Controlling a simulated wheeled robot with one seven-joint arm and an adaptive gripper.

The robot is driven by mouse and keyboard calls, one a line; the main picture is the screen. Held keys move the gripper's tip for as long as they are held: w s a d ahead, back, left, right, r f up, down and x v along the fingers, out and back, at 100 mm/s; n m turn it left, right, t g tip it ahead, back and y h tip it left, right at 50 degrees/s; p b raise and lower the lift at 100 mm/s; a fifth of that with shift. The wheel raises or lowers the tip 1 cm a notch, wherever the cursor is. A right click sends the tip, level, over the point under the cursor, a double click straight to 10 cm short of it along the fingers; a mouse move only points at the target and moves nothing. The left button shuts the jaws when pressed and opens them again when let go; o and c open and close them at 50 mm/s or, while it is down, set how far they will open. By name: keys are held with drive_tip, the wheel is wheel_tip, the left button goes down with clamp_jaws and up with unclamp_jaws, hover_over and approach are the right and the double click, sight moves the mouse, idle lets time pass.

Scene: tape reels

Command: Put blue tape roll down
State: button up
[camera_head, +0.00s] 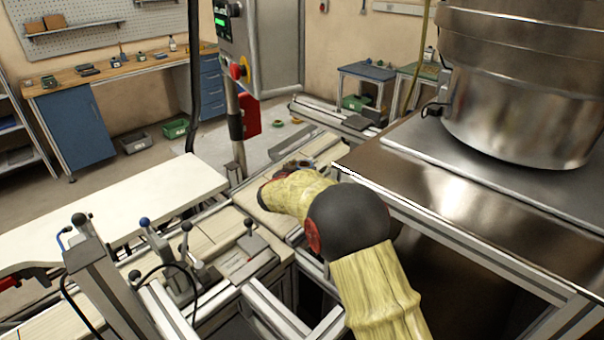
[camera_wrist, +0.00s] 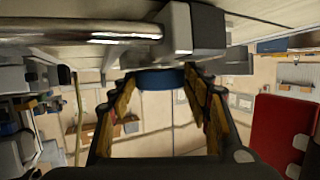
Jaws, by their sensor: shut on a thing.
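The blue tape roll (camera_wrist: 161,79) shows in the wrist view as a blue band between the two fingertips. My gripper (camera_wrist: 160,82) is shut on it, one dark and yellow finger on each side. In the head view my arm reaches away from me, and my gripper (camera_head: 292,165) is a small dark shape beyond the yellow-sleeved wrist, over the far end of the pale work strip. The blue roll cannot be made out there. Whether the roll touches a surface below cannot be told.
The steel bench (camera_head: 450,180) stands close to the right of my arm. A post with a control box (camera_head: 236,40) rises to the left. A long white table (camera_head: 110,215) is clear.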

drive_tip(key=shift+r, duration=0.2)
drive_tip(key=shift+f, duration=0.1)
drive_tip(key=shift+f, duration=0.35)
drive_tip(key=shift+f, duration=0.2)
drive_tip(key=o, duration=0.8)
drive_tip(key=shift+c, duration=0.2)
drive_tip(key=o, duration=0.4)
drive_tip(key=shift+s+f, duration=0.1)
drive_tip(key=shift+f, duration=0.15)
drive_tip(key=shift+o, duration=0.2)
